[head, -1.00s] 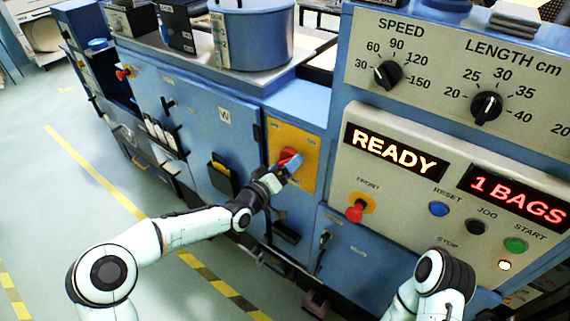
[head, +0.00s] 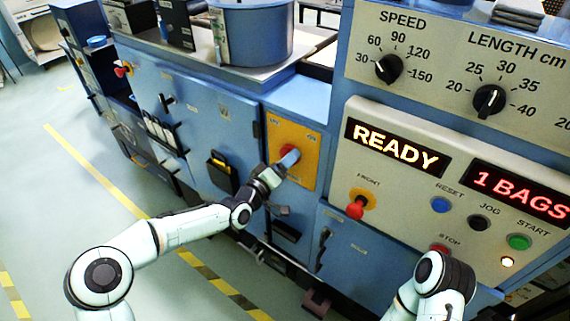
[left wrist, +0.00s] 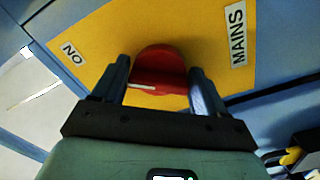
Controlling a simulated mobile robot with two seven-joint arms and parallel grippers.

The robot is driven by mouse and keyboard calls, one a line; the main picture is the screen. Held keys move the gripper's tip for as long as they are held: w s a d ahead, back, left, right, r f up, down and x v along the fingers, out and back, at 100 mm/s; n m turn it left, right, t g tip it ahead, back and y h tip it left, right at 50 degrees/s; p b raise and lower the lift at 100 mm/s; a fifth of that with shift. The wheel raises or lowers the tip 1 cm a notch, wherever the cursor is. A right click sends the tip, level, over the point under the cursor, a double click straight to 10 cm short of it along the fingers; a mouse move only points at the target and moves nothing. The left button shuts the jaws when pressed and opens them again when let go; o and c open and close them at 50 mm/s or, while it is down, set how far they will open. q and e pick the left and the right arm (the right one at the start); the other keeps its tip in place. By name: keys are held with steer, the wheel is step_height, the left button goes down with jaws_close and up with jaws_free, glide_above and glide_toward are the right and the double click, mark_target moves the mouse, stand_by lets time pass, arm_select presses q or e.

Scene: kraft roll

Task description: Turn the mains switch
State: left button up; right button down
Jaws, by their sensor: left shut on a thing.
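The mains switch is a red rotary knob (head: 284,152) on a yellow plate (head: 308,147) on the blue machine front. In the left wrist view the red knob (left wrist: 160,66) sits between my two fingers, with a pale line across its face. A MAINS label (left wrist: 237,38) is on the plate at right and a second short label (left wrist: 73,52) at left. My left gripper (head: 289,159) is shut on the knob; its fingers partly hide it in the head view. My right gripper is out of view; only part of that arm shows at lower right.
The control panel (head: 400,215) right of the switch has a red FRONT knob (head: 356,207), several buttons and displays reading READY and 1 BAGS. A blue cabinet door (head: 215,130) with a black holder is left of the switch. Open floor (head: 60,200) lies at left.

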arm_select(q)
steer(key=n+b, duration=0.2)
steer(key=n, duration=0.2)
steer(key=shift+n+b, duration=0.3)
steer(key=n+b, duration=0.2)
steer(key=n, duration=0.1)
steer(key=shift+n+b, duration=0.3)
steer(key=shift+b, duration=0.1)
steer(key=n+b, duration=0.3)
steer(key=n, duration=0.1)
steer(key=shift+r, duration=0.2)
steer(key=shift+r+n+b, duration=0.15)
steer(key=shift+n+b, duration=0.6)
steer(key=shift+n, duration=0.95)
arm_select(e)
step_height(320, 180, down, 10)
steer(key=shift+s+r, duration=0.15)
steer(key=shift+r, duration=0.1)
arm_select(q)
steer(key=o, duration=1)
